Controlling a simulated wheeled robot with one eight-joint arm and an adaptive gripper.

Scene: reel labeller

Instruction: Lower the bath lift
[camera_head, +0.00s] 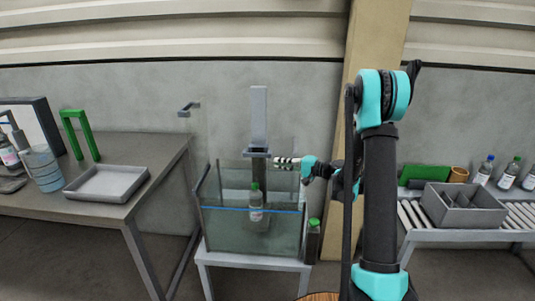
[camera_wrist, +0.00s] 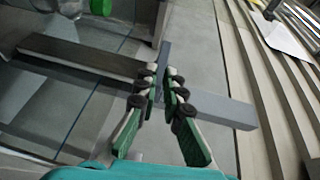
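The bath (camera_head: 225,235) is a clear glass tank of liquid on a pale stand. The bath lift has a tall grey column (camera_head: 259,115) at the tank's back and a dark crosspiece (camera_head: 257,153) above the rim. A bottle with a green cap (camera_head: 256,203) stands upright in the tank, partly below the blue line. My gripper (camera_head: 277,162) reaches in from the right, at the crosspiece's right end. In the wrist view its fingers (camera_wrist: 162,80) close around a thin grey upright plate (camera_wrist: 164,55) on the lift's bar (camera_wrist: 85,58).
The left table holds a grey tray (camera_head: 107,196), a green frame (camera_head: 80,134) and a blue container (camera_head: 43,168). A divided grey box (camera_head: 462,222) sits on the right roller conveyor.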

